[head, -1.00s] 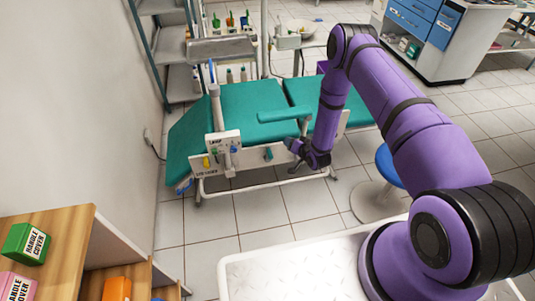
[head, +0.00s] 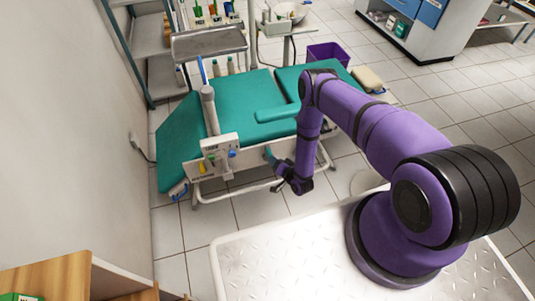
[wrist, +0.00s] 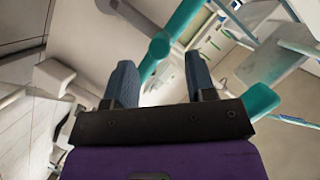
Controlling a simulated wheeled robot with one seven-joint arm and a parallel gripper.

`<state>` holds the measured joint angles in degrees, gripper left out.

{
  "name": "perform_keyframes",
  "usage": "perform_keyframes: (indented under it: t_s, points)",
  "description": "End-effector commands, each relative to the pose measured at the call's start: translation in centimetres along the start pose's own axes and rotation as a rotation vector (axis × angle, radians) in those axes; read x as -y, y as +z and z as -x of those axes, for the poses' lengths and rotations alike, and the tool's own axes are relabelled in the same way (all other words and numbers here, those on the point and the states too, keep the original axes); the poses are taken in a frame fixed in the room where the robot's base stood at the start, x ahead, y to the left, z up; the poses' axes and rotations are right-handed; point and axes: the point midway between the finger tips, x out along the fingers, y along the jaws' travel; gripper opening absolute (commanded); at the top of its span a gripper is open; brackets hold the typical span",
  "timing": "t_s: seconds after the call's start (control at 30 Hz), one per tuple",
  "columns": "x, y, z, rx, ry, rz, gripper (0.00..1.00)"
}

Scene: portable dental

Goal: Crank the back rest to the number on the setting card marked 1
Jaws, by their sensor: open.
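The treatment chair, with its teal back rest (head: 180,135), stands ahead in the head view. A pale side panel (head: 222,153) on it carries small coloured knobs and print too small to read. A teal crank knob (head: 268,153) sits low on the chair's near side. My gripper (head: 277,168) is right by this knob, fingers pointing at the chair. In the wrist view my gripper (wrist: 161,82) is open and empty. A teal bar with a round hub (wrist: 159,47) shows beyond and between its fingers; I cannot tell whether they touch. I cannot make out a setting card marked 1.
A metal instrument tray (head: 208,42) stands over the chair's far side. A wooden shelf (head: 50,275) is at the lower left, beside the wall. A purple bin (head: 328,52) and a white cabinet (head: 405,35) stand behind.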

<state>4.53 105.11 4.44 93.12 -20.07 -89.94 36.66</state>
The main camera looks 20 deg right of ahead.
Motion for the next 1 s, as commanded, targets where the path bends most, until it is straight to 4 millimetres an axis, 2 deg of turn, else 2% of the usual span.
perform_keyframes:
  t_s: [0.2, 0.4, 0.57, 0.83, 1.0]
  points:
    - [0.0, 0.0, -3.9, 0.000, -0.001, 0.001, 0.51]
    - [0.0, 0.1, -6.2, 0.001, 0.001, 0.001, 0.51]
    - [0.0, 0.0, -6.9, 0.001, 0.001, 0.000, 0.51]
    - [0.0, 0.0, -7.0, 0.001, 0.001, 0.000, 0.51]
    - [0.0, 0.0, -7.0, 0.001, 0.001, 0.000, 0.12]
